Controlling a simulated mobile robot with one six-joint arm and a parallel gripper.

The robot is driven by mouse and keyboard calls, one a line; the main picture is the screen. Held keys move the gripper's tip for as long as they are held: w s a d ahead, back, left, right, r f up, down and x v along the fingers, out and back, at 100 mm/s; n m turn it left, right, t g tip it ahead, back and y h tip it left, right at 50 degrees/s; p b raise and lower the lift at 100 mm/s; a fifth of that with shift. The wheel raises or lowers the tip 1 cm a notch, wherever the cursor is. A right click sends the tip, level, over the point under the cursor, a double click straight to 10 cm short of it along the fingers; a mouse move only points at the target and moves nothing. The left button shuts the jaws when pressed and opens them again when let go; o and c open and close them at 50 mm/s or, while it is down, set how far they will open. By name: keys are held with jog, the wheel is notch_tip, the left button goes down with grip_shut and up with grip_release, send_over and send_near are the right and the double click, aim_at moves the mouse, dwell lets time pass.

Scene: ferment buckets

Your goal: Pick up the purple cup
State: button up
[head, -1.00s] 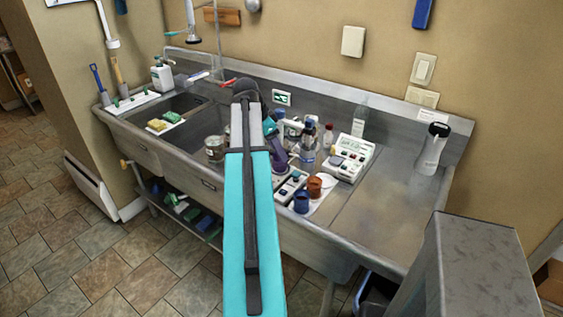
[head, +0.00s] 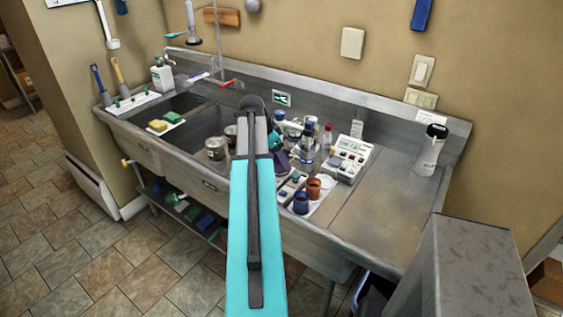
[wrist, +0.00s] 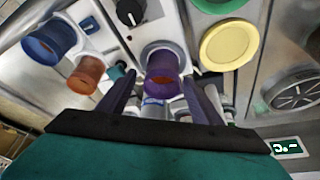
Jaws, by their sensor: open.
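The purple cup (wrist: 163,82) is in the wrist view, upper middle, on a light surface. My gripper (wrist: 165,95) is open, with one dark finger on either side of the cup in that view. I cannot tell whether the fingers touch it. A blue cup (wrist: 50,42) and an orange-brown cup (wrist: 87,74) stand to the left of it. In the head view the blue cup (head: 301,203) and the orange-brown cup (head: 314,188) sit on a white tray. There the purple cup cannot be made out, and my arm hides the fingertips.
The steel sink (head: 200,122) holds metal pots (head: 216,148) left of my arm. Bottles (head: 308,150) and a white instrument (head: 347,158) stand close on the right. A yellow round lid (wrist: 229,44) lies right of the purple cup.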

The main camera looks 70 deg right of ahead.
jog(key=shift+f, duration=0.15)
dwell(0.4)
jog(key=c, duration=1.2)
